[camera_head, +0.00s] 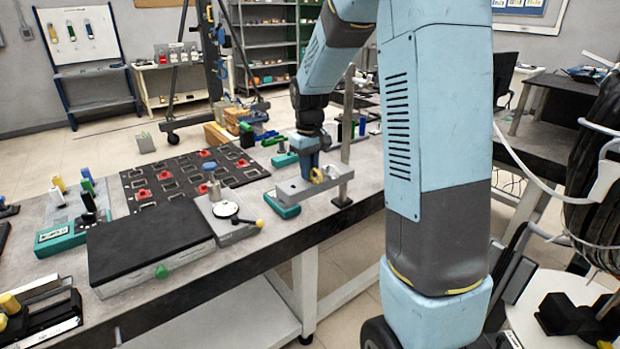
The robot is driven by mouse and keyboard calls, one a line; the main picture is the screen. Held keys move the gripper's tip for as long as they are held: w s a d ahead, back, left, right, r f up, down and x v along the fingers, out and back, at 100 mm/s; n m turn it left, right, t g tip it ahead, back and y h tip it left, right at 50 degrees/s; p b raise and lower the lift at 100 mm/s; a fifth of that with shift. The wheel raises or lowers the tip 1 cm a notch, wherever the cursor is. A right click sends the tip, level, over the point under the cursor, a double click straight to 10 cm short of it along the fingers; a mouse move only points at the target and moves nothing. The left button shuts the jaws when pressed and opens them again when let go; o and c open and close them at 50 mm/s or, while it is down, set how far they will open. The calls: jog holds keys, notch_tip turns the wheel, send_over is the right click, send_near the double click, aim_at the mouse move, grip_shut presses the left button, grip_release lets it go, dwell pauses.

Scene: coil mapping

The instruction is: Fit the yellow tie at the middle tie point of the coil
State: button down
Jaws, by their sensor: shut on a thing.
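My gripper (314,178) is over the right part of the workbench, pointing down from my blue arm. A small yellow piece, which looks like the yellow tie (317,176), shows at the gripper, which is shut on it. The jaws are small in this view and partly hidden by a grey bar in the same spot. A black bundle that looks like the coil (594,150) stands at the right edge, with pale bands around it. It is cut off by the frame, and its middle tie point cannot be made out. The gripper is well apart from it.
The workbench (190,280) holds a dark slotted board (180,182) with red pieces, a black flat pad (145,240) and a small device with a round dial (226,209). An upright metal post (347,130) stands close beside my gripper. A white round surface (570,285) with black blocks is at lower right.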

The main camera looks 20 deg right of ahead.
jog(key=shift+r, duration=0.75)
dwell(0.3)
jog(key=shift+r, duration=1.7)
